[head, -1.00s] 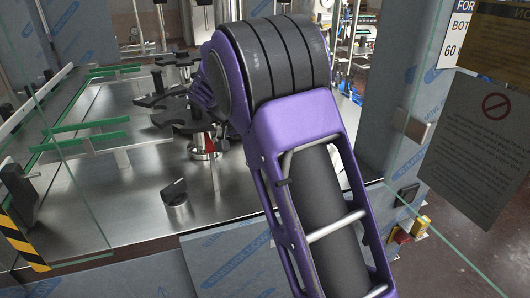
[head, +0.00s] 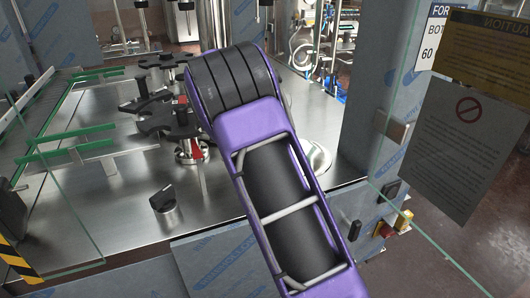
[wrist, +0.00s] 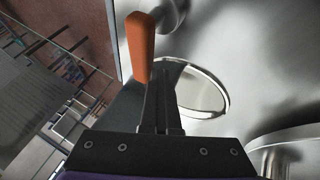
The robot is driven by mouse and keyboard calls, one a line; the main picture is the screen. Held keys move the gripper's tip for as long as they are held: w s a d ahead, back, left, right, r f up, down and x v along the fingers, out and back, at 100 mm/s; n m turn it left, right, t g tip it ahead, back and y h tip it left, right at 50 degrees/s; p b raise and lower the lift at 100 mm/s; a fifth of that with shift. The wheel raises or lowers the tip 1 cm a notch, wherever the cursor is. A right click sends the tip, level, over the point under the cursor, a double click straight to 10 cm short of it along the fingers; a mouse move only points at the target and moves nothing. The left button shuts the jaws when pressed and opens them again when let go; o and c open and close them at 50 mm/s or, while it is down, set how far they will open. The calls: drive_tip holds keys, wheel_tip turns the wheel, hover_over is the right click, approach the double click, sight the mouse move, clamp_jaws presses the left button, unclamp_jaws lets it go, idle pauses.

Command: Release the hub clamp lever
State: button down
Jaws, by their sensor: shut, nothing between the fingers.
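In the wrist view an orange lever handle (wrist: 138,48) stands at the upper left, beside the tips of my gripper (wrist: 166,66). The dark fingers are together and empty. The handle is very close to the fingertips; I cannot tell whether they touch. In the head view my arm hides the gripper. A small red lever (head: 197,153) shows on the metal hub (head: 186,157) under the black star wheels (head: 168,121), left of my arm. I cannot tell whether it is the orange handle of the wrist view.
A steel machine deck (head: 120,205) carries green-edged guide rails (head: 75,147) at the left and a black knob (head: 163,199) in front. Glass panels stand at both sides. A grey notice sheet (head: 465,150) hangs at the right. A round metal rim (wrist: 205,90) lies beyond my fingers.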

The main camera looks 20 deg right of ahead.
drive_tip(key=shift+s+d, duration=0.15)
drive_tip(key=shift+d, duration=0.1)
idle(0.3)
drive_tip(key=shift+r, duration=0.15)
